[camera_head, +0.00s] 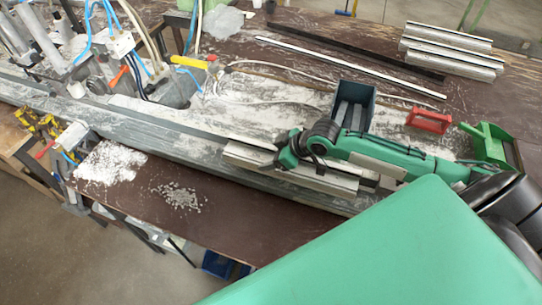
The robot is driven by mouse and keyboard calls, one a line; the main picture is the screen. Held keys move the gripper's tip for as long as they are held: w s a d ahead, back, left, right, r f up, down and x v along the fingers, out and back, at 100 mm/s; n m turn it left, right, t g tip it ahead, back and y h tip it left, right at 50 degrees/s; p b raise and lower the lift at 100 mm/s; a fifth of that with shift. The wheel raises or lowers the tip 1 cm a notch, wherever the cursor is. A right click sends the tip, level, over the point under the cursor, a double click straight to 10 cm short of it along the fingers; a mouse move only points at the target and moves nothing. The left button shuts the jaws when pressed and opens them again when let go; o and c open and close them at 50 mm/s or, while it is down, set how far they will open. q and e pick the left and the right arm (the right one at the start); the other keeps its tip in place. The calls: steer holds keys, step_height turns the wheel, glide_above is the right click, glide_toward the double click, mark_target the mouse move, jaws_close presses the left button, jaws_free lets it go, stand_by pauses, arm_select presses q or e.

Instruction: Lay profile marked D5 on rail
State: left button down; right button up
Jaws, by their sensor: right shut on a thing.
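A pale metal profile (325,178) lies lengthwise along the long grey rail (140,133), at the rail's right end. My right gripper (282,161) is over the profile and shut on it. The arm comes in from the right. The fingertips are partly hidden, and I cannot tell whether the profile rests fully on the rail or is just above it. No D5 mark can be read. Several more profiles (452,52) lie stacked at the back right. My left gripper is not in view.
A dark bin (354,104) stands just behind my right arm. A red tool (429,121) and a green holder (488,143) lie to the right. A clamp machine with hoses (115,47) stands at left. White debris (108,163) lies in front of the rail.

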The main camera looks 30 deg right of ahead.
steer(key=shift+f, duration=0.65)
steer(key=shift+f, duration=0.1)
steer(key=shift+f, duration=0.5)
steer(key=o, duration=1.3)
steer(key=shift+r, duration=0.1)
